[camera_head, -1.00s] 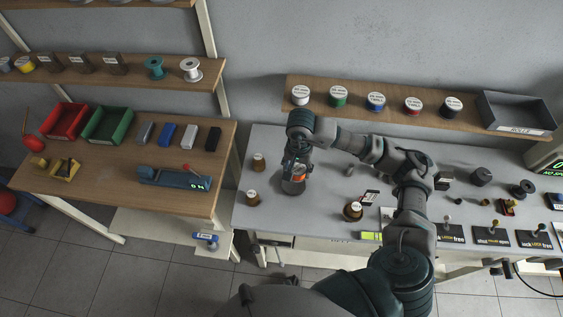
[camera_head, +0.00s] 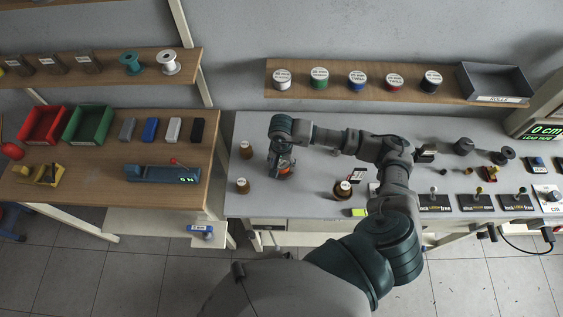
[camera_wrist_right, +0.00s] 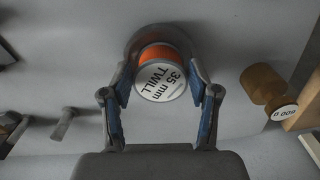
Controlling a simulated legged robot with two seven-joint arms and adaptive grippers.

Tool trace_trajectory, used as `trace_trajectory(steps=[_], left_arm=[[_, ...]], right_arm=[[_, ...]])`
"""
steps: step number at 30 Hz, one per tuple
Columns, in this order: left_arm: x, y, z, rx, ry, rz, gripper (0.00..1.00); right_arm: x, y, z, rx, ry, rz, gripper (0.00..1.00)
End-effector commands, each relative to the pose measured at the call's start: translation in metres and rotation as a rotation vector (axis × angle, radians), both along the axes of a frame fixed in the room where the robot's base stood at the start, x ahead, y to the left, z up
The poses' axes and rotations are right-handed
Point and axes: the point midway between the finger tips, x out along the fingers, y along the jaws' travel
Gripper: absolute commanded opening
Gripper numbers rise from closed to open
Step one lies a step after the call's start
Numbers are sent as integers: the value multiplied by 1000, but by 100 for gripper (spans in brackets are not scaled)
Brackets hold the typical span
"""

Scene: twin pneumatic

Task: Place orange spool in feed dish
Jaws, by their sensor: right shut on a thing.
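The orange spool (camera_wrist_right: 164,52), with a white end label reading "35 mm TWILL", is between the fingers of my right gripper (camera_wrist_right: 163,95) in the right wrist view. The blue finger pads hold it from both sides. A round grey dish rim (camera_wrist_right: 138,38) shows behind and around the spool; I cannot tell whether the spool rests on its floor. In the head view my right gripper (camera_head: 280,164) is low over the left part of the grey bench, with a bit of the orange spool (camera_head: 285,168) showing. My left gripper is not in view.
Lever plates (camera_head: 475,202) line the bench's right front. A shelf (camera_head: 300,94) with several labelled spools and a grey bin (camera_head: 495,85) is behind.

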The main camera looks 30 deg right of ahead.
Motion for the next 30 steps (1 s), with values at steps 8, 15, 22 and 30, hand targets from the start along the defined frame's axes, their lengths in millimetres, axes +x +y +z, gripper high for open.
trace_trajectory(steps=[8,15,22,30], left_arm=[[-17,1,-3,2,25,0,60],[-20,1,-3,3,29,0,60],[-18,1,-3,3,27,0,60],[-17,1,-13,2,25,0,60]], right_arm=[[0,0,-2,1,1,-1,83],[0,0,-1,1,1,-1,85],[2,0,9,1,-2,-1,85],[2,0,66,2,-6,0,85]])
